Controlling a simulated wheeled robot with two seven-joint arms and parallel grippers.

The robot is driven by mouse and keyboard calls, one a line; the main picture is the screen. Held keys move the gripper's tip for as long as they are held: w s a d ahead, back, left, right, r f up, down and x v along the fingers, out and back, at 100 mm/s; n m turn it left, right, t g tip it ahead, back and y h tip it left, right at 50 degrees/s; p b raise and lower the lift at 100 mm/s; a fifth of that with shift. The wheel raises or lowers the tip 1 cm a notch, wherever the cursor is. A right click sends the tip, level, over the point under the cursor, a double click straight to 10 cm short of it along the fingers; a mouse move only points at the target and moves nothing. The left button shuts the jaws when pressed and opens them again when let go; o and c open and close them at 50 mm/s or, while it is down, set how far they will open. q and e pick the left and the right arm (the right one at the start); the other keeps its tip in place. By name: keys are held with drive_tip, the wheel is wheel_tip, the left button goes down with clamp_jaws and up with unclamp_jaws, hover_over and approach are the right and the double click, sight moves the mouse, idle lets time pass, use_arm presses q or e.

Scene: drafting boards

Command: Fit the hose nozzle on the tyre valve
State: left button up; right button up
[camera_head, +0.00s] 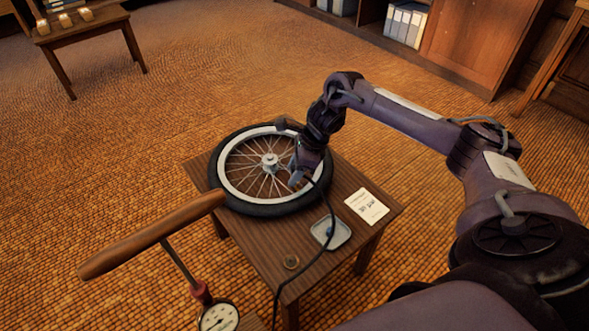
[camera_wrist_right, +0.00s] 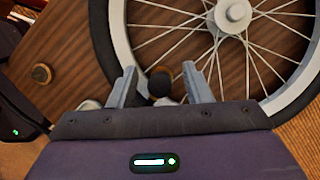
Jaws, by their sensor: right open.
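The tyre (camera_head: 228,195) lies flat on the small wooden table, its white rim and spokes facing up. It also shows in the right wrist view (camera_wrist_right: 103,30). My right gripper (camera_head: 296,181) is over the near right part of the wheel. In the right wrist view its fingers (camera_wrist_right: 159,72) are apart, with a dark rounded piece (camera_wrist_right: 160,82) between them near the rim. I cannot tell whether this is the hose nozzle or the tyre valve. The black hose (camera_head: 328,200) runs from beside the gripper down the table. My left gripper is not in view.
A pump with a wooden handle (camera_head: 150,238) and gauge (camera_head: 219,318) stands at the lower left. On the table (camera_head: 262,250) are a pale dish (camera_head: 344,236), a white card (camera_head: 366,206) and a small brass disc (camera_head: 291,262). Open carpet surrounds the table.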

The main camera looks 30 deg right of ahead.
drive_tip(key=v, duration=0.3)
drive_tip(key=shift+w+p, duration=0.1)
drive_tip(key=shift+p, duration=0.25)
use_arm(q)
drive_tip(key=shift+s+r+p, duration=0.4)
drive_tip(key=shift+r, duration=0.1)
use_arm(e)
drive_tip(key=v, duration=0.4)
drive_tip(key=shift+d+r, duration=0.1)
drive_tip(key=shift+r, duration=0.25)
drive_tip(key=shift+s, duration=0.25)
